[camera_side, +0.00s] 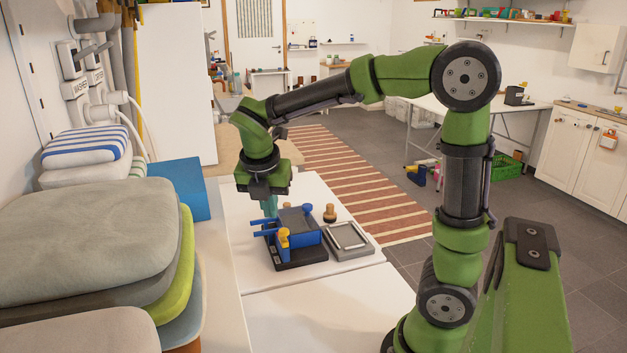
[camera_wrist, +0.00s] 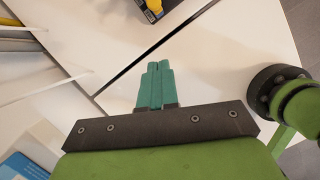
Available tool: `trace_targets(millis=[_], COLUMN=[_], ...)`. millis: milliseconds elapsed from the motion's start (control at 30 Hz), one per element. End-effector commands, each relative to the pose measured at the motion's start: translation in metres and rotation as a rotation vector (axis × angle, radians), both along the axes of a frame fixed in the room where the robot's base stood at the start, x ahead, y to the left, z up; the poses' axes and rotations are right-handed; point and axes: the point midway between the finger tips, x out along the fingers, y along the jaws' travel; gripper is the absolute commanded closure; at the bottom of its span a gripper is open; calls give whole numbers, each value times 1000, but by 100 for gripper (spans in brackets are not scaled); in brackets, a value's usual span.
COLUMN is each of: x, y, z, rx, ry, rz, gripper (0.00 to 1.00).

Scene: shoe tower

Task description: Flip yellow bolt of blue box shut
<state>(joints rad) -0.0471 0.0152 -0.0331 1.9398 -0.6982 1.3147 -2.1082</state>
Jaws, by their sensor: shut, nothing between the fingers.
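The blue box (camera_side: 302,238) sits on a black base on the white table, with blue rods sticking out at its left. The yellow bolt (camera_side: 284,240) stands upright at the box's near left corner. In the wrist view a small part of a yellow piece (camera_wrist: 155,5), likely the bolt, is cut off at the top edge. My gripper (camera_side: 271,213) points down at the far left side of the box, behind the blue rods. Its teal fingers (camera_wrist: 158,66) are together and empty. Whether they touch the box is unclear.
A grey tray with a metal frame (camera_side: 348,238) lies right of the box. A wooden knob-like piece (camera_side: 330,213) stands behind it. Stacked cushions (camera_side: 90,235) and a blue carton (camera_side: 181,189) are to the left. The near white table (camera_side: 325,310) is clear.

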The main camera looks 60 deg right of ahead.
Motion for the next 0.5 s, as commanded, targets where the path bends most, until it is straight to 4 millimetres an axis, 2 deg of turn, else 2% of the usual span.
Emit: trace_targets(millis=[267,367,500], x=[0,1,3], y=[-1,-4,-11], z=[-3,-13,-38], rx=[1,0,1], ry=[0,3,6], rz=[-3,-3,-5], gripper=[100,100,100])
